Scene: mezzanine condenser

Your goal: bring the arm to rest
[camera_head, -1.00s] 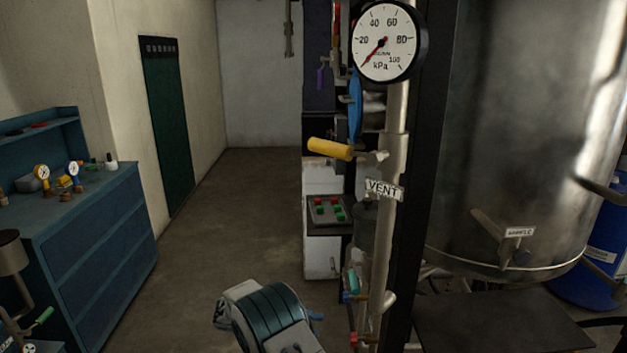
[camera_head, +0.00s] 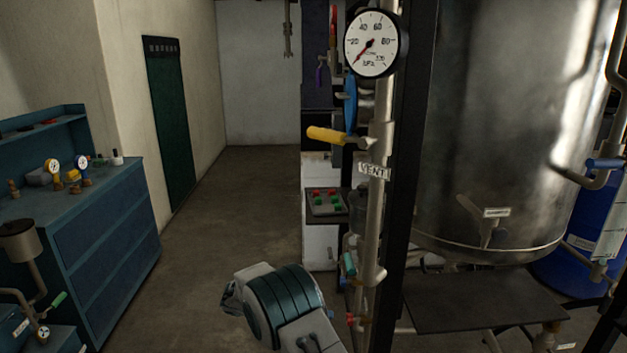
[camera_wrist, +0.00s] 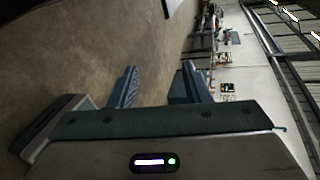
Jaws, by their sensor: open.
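My gripper (camera_wrist: 158,88) shows in the wrist view with its two blue fingers apart and nothing between them. Beyond the fingers is bare floor on the left and some pipework on the right. In the head view part of my arm shows low in the middle, a grey and dark green rounded link. The gripper's fingers cannot be made out there. The arm stands in front of open floor, left of the vent pipe, and touches nothing that I can see.
The vent pipe (camera_head: 372,225) carries a yellow-handled valve (camera_head: 327,135) and a pressure gauge (camera_head: 372,43). A steel tank (camera_head: 500,130) stands right, above a dark plate (camera_head: 480,300). A blue cabinet (camera_head: 105,235) stands left. The floor (camera_head: 215,240) between is clear.

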